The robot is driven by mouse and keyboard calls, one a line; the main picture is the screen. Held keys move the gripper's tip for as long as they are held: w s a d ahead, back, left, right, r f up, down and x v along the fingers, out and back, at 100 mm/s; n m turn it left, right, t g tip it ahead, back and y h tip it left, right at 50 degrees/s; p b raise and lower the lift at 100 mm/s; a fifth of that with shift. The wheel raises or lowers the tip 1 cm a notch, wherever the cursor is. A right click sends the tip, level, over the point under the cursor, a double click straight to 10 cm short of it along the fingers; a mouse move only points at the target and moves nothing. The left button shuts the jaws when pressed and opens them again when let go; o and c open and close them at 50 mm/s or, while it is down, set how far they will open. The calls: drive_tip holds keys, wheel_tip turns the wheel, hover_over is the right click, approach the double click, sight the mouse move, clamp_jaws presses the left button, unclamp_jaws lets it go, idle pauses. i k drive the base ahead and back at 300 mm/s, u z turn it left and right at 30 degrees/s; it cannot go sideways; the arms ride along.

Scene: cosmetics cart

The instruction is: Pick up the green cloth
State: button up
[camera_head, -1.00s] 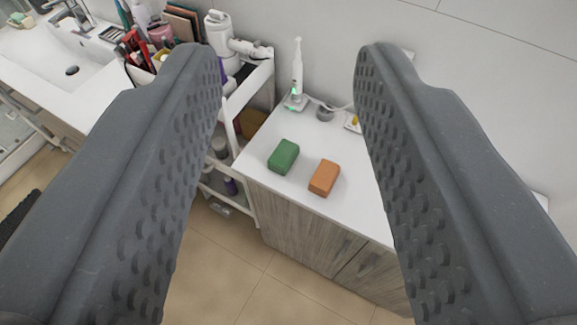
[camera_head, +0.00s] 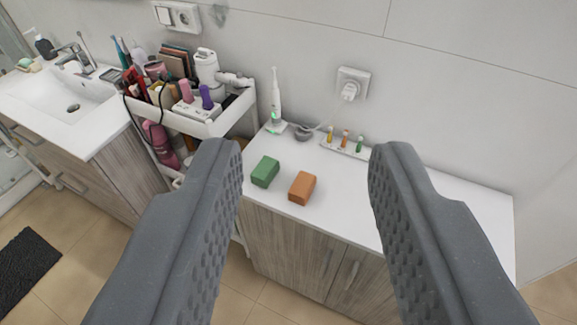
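A small green block-shaped thing (camera_head: 265,172), which looks like the green cloth folded or a sponge, lies on the white top of a cabinet (camera_head: 440,205). An orange block of like shape (camera_head: 302,188) lies just to its right, a small gap apart. My gripper (camera_head: 304,160) is open and empty, its two grey textured fingers wide apart.
An electric toothbrush (camera_head: 275,105) stands on its charger behind the blocks. A tray of small bottles (camera_head: 346,145) lies along the wall under a socket (camera_head: 350,84). A crowded white cart (camera_head: 225,122) and a sink (camera_head: 75,100) are on the left. The cabinet top's right part is clear.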

sight(266, 171)
drive_tip(key=z, duration=0.2)
drive_tip(key=i, duration=1.2)
drive_tip(key=u, duration=0.6)
